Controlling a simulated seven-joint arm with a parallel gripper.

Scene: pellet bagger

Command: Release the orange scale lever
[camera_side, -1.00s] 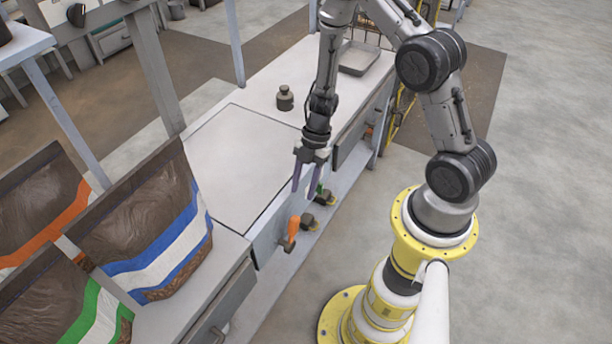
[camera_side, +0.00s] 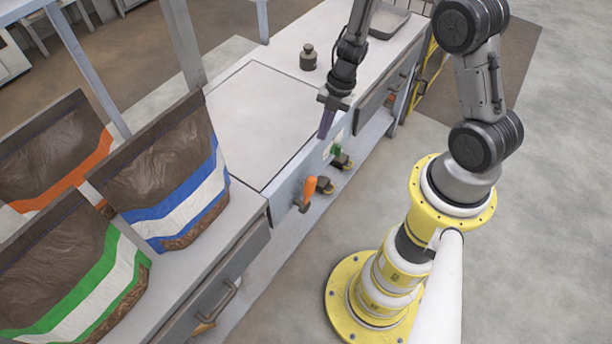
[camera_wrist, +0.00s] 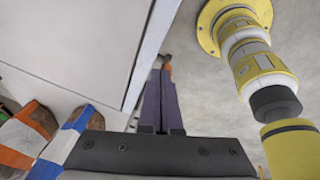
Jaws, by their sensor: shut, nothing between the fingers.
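The orange scale lever (camera_side: 309,190) stands upright on the front face of the scale bench in the side view, fixed at a dark pivot. In the wrist view its orange end (camera_wrist: 167,68) shows just beyond the fingertips, mostly hidden by them. My gripper (camera_side: 325,134) is shut and empty, pointing down near the front edge of the scale plate (camera_side: 262,120). It is above and to the right of the lever in the side view, apart from it. In the wrist view the purple fingers of my gripper (camera_wrist: 161,75) lie together.
A green lever (camera_side: 336,151) and dark-yellow knobs (camera_side: 343,161) sit right of the orange lever. A dark weight (camera_side: 308,58) stands on the bench. Bags with orange, blue (camera_side: 175,190) and green bands stand at left. A drawer handle (camera_side: 217,303) juts out below.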

